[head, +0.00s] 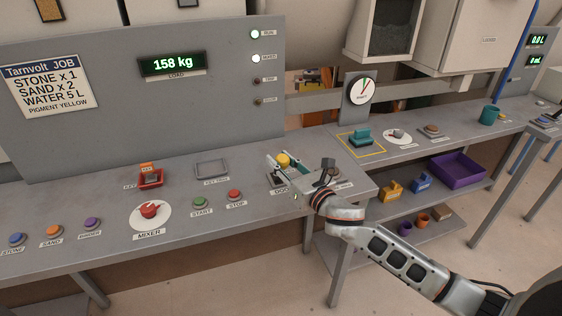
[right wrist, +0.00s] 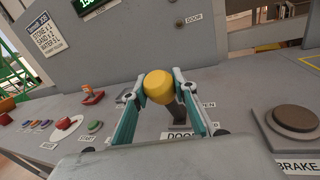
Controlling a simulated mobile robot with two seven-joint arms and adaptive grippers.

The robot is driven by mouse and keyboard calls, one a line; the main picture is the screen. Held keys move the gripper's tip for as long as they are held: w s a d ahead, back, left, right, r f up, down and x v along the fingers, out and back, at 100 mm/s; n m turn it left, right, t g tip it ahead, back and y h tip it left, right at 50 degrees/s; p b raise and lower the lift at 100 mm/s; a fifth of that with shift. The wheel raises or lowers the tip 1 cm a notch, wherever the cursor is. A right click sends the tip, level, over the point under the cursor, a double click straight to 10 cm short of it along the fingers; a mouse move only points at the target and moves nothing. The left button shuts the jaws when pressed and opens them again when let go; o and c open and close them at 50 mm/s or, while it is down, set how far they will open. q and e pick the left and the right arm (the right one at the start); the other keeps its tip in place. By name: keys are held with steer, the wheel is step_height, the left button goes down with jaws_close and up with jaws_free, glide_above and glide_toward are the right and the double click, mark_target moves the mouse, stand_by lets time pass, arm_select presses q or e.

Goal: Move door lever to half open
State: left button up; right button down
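The door lever has a yellow knob (head: 283,160) on a dark stalk, and stands near the right end of the grey console. Its label is partly covered by my gripper in the head view. In the right wrist view the knob (right wrist: 160,87) sits between the two teal-padded fingers of my right gripper (right wrist: 160,76), near their tips. My right gripper (head: 284,162) is open around the knob in the head view, with a small gap visible at its sides. Whether a pad touches the knob is hard to tell. My left gripper is not in view.
A brown brake button (right wrist: 295,120) is right of the lever. Left of it are the red stop button (head: 235,194), green start button (head: 199,202) and red mixer knob (head: 149,210). The upright panel (head: 200,110) rises behind. A key tray (head: 212,168) lies nearby.

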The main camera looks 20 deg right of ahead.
steer(key=shift+w+r+p, duration=0.3)
steer(key=w, duration=0.1)
steer(key=w+p, duration=0.1)
steer(key=w, duration=0.1)
steer(key=shift+w+r, duration=0.3)
steer(key=shift+w+a+f, duration=0.1)
steer(key=shift+w, duration=0.4)
steer(key=c, duration=1.6)
jaws_free()
steer(key=shift+f, duration=0.1)
